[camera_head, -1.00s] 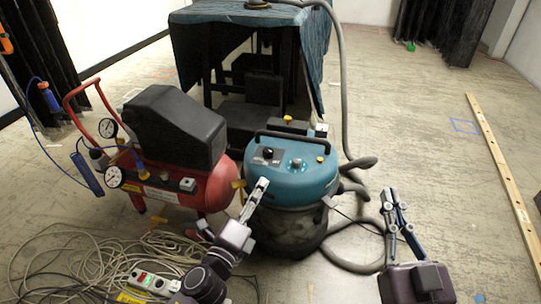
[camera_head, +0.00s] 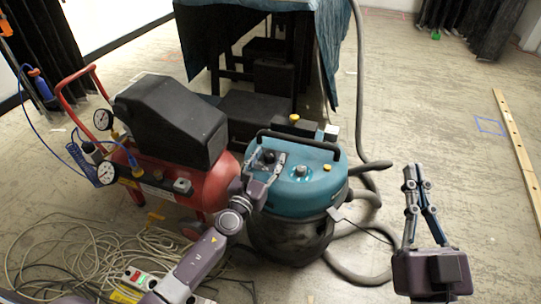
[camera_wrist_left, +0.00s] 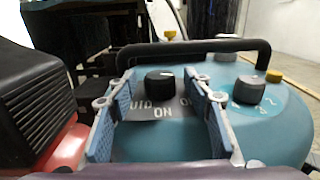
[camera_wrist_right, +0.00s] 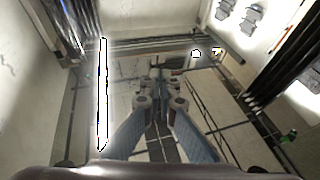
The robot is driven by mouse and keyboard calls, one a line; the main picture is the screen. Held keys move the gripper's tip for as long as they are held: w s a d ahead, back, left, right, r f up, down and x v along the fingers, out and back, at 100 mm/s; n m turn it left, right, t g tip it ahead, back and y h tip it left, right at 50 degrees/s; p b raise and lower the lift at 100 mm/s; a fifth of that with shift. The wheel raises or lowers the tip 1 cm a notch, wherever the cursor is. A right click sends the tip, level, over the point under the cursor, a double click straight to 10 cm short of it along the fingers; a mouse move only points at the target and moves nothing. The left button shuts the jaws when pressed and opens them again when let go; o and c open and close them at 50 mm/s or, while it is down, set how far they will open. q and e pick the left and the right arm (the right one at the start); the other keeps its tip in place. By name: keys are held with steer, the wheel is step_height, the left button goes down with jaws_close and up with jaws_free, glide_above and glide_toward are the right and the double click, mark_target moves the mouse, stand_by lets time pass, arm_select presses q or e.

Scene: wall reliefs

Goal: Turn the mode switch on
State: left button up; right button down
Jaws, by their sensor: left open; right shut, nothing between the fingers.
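The mode switch is a black rotary knob (camera_head: 269,156) on the left part of the teal vacuum's top (camera_head: 306,188). In the left wrist view the knob (camera_wrist_left: 159,82) sits on a dark plate marked "AUTO", "ON" and a partly hidden word starting with "O". A small pale mark shows on the knob's upper right. My left gripper (camera_head: 266,164) is open, with one finger on each side of the knob; in the left wrist view gaps show between fingers and knob. My right gripper (camera_head: 413,178) is shut and empty, to the right of the vacuum.
A red compressor (camera_head: 180,190) stands close on the left. Cables (camera_head: 75,250) and a grey hose (camera_head: 352,275) lie on the floor.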

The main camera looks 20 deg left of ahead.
arm_select(q)
steer(key=shift+w+d, duration=0.1)
steer(key=shift+w, duration=0.7)
steer(key=c, duration=1.2)
arm_select(e)
steer(key=shift+s+r+t, duration=0.35)
steer(key=shift+r+t, duration=0.05)
steer(key=shift+r, duration=0.3)
steer(key=shift+r, duration=0.1)
